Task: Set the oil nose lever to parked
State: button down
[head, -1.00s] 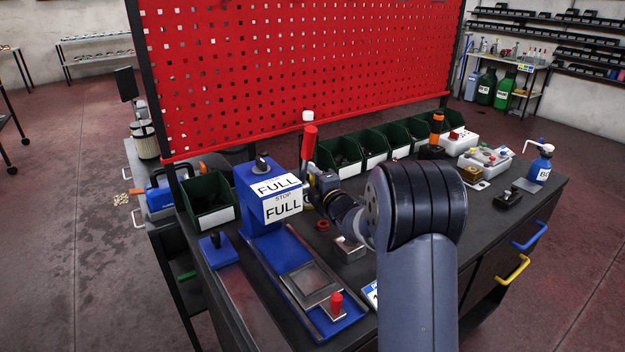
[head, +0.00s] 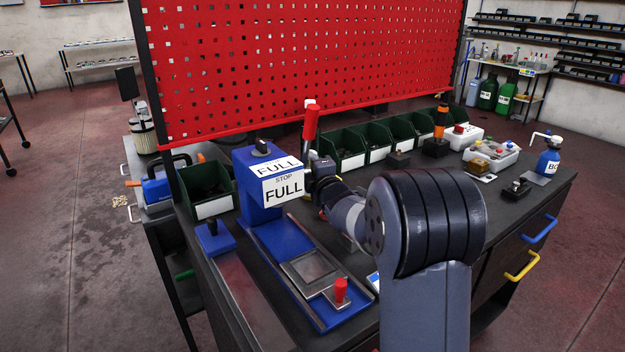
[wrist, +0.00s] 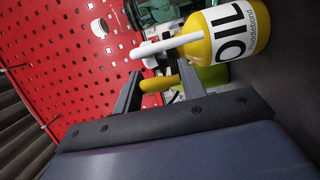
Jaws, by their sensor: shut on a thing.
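A yellow bottle marked OIL (wrist: 230,35), with a white nose (wrist: 166,46), shows at the top right of the wrist view, close to my fingertips. My gripper (wrist: 160,80) has its two fingers on either side of a narrow yellow piece (wrist: 157,82), and is shut on it. I cannot tell whether this piece is the oil nose lever. In the head view my gripper (head: 316,178) is beside the right side of the blue block with the FULL and STOP labels (head: 262,208), partly hidden by my wrist. The oil bottle cannot be made out there.
A red upright handle (head: 311,122) stands just behind my gripper. A blue slide base (head: 270,240) with a red knob (head: 340,290) lies in front of the block. Green bins (head: 345,140) line the red pegboard (head: 300,60). A blue bottle (head: 548,163) stands at the right.

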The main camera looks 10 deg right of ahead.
jog(key=h+b, duration=0.1)
jog(key=b, duration=0.1)
jog(key=shift+a+m+b, duration=0.1)
jog(key=shift+m+b, duration=0.2)
jog(key=shift+r, duration=0.25)
jog(key=c, duration=1.2)
grip_release()
jog(key=shift+o, duration=0.2)
jog(key=shift+f, duration=0.1)
jog(key=shift+s+f, duration=0.1)
jog(key=shift+s, duration=0.25)
jog(key=s+b, duration=0.1)
jog(key=s, duration=0.9)
jog(key=shift+d, duration=0.4)
